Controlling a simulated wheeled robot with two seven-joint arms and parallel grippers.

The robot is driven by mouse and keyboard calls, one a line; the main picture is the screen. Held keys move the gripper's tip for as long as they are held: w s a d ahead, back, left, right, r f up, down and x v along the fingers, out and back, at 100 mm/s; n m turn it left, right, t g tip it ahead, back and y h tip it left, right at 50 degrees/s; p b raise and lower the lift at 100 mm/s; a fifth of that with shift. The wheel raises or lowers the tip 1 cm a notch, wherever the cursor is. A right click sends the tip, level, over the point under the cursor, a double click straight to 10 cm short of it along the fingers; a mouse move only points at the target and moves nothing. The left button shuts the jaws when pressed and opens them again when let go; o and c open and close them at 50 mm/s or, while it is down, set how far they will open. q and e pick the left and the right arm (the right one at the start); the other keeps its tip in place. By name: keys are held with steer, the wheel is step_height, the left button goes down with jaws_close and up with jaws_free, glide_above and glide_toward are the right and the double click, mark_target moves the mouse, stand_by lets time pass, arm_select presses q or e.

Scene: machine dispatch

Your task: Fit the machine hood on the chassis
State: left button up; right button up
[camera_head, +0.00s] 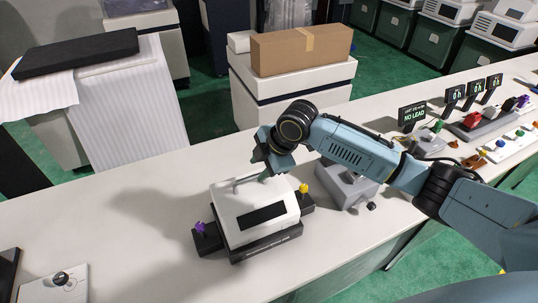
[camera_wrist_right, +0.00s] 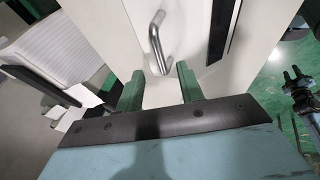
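The white machine hood (camera_head: 255,205), with a dark panel on its front slope and a metal handle on top, sits over the black chassis (camera_head: 268,247). A purple knob (camera_head: 200,228) and a yellow knob (camera_head: 304,188) stand on the chassis's side parts. I cannot tell whether the hood is fully seated. My right gripper (camera_head: 264,172) is just above the hood's back top edge, near the handle. In the right wrist view its green fingers (camera_wrist_right: 160,84) are apart and empty, and the handle (camera_wrist_right: 156,42) shows beyond the tips.
A grey device (camera_head: 345,187) stands right of the hood, under my right arm. Several small displays (camera_head: 412,116) and coloured parts line the right of the counter. A white plate with a knob (camera_head: 55,285) lies at the lower left. The counter's left middle is clear.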

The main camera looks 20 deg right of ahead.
steer(key=v, duration=0.6)
stand_by(0.3)
steer(key=s+a+f+m, duration=0.3)
steer(key=s+f, duration=0.1)
steer(key=s, duration=0.2)
steer(key=s+a+f+m, duration=0.3)
steer(key=s+f, duration=0.1)
steer(key=s, duration=0.2)
steer(key=s+d+f+m+h, duration=0.2)
steer(key=s+d+m, duration=0.25)
steer(key=s, duration=0.35)
steer(key=s+d+f+m+h, duration=0.1)
steer(key=s+d+m, duration=0.3)
steer(key=s+m, duration=0.3)
step_height(320, 180, down, 31)
steer(key=s+g+b, duration=0.2)
steer(key=b, duration=0.5)
steer(key=s+d+f+b, duration=0.1)
steer(key=s+f+b, duration=0.2)
steer(key=s+f, duration=0.5)
steer(key=s+d+f+g+b, duration=0.1)
steer(key=s+f+b, duration=0.3)
steer(key=s+f, duration=0.5)
step_height(320, 180, down, 6)
steer(key=shift+d+f+n+h, duration=0.1)
steer(key=shift+d+n+h, duration=0.25)
steer(key=shift+n, duration=0.1)
